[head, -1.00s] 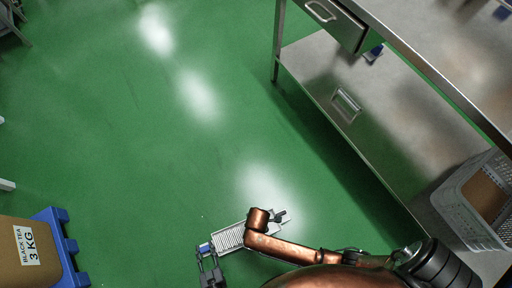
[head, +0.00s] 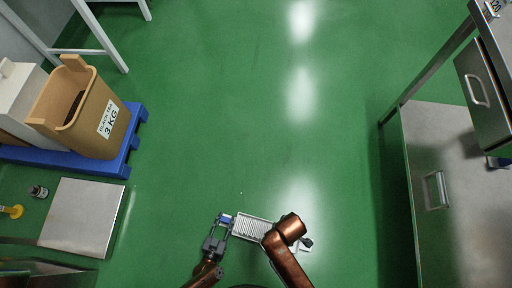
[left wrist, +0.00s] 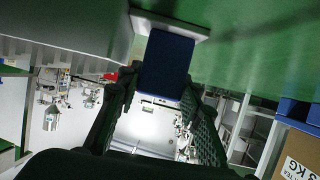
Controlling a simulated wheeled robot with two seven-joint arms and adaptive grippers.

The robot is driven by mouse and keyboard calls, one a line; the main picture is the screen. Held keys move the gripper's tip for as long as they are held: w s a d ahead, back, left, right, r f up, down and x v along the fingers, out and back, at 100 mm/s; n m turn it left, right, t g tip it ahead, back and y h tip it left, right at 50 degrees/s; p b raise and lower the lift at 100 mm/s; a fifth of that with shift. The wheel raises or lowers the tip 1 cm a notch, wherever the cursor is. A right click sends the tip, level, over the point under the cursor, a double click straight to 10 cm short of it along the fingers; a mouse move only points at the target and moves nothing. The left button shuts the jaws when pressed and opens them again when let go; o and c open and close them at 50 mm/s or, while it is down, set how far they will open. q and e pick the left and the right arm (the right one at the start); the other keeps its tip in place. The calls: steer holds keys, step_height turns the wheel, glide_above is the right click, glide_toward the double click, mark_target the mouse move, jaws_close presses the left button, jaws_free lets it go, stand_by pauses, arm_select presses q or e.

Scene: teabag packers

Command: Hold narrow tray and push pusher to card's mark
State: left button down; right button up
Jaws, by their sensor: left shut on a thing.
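The narrow tray (head: 252,228) is pale with a ribbed inside and hangs over the green floor near the bottom of the head view. A blue block (head: 226,217) sits at its left end. My left gripper (head: 221,227) is shut on this block. In the left wrist view the blue block (left wrist: 165,65) lies between the fingers, against a pale plate (left wrist: 168,22). My right arm crosses in front of the tray's right end; its gripper (head: 306,243) is mostly hidden and its jaws are unclear. I cannot make out a pusher.
A steel bench (head: 450,190) with drawers stands at right. A brown BLACK TEA 3 KG bin (head: 105,110) stands on a blue pallet (head: 133,140) at left. A steel plate (head: 84,215) lies at lower left. Open green floor lies between them.

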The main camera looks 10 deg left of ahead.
arm_select(q)
steer(key=shift+s, duration=0.1)
steer(key=c, duration=1.3)
jaws_free()
steer(key=shift+o, duration=0.2)
